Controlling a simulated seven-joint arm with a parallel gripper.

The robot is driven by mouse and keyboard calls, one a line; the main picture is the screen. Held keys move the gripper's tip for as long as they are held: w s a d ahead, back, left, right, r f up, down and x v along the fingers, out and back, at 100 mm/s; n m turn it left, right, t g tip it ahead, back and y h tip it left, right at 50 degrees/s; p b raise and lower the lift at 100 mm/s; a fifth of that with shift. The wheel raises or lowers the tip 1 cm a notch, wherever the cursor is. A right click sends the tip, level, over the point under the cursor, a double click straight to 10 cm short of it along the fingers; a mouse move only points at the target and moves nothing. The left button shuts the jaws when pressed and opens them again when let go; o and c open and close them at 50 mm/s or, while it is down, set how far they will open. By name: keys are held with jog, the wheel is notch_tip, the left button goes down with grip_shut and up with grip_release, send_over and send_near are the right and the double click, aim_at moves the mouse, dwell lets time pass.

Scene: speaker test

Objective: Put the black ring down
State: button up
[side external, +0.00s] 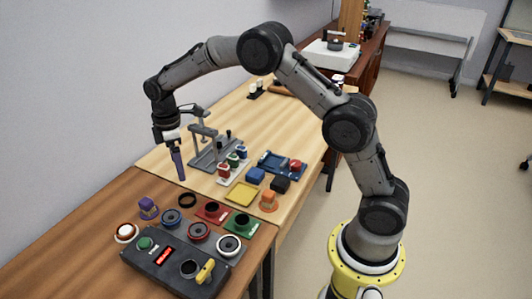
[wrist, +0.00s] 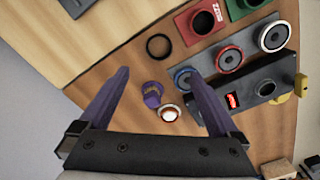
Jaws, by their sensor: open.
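The black ring (side external: 187,200) lies flat on the brown wooden table, near the seam with the lighter wood. In the wrist view the ring (wrist: 158,47) is seen from above, apart from everything around it. My gripper (side external: 179,172) is above the table, a little behind the ring in the side view, with nothing seen in it. In the wrist view my gripper's two purple fingers (wrist: 158,77) are wide apart, and the ring shows beyond their tips. The height of the fingertips over the table is hard to tell.
A purple piece (side external: 148,206) and a white-and-red round part (side external: 126,232) are nearby. Red (side external: 212,212) and green (side external: 241,223) holed blocks stand right of the ring. Round speaker-like parts sit by the dark control box (side external: 170,272). A grey stand (side external: 212,155) is behind.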

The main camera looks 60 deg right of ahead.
jog(key=s+r+m+t, duration=0.3)
jog(key=s+r+m, duration=0.2)
jog(key=s+r, duration=1.1)
jog(key=s+m+t, duration=0.2)
jog(key=s+m, duration=0.3)
jog(key=s, duration=1.4)
jog(key=shift+s+d+f+m+t, duration=0.3)
jog(key=shift+d+f+m, duration=0.1)
jog(key=shift+d+f, duration=0.05)
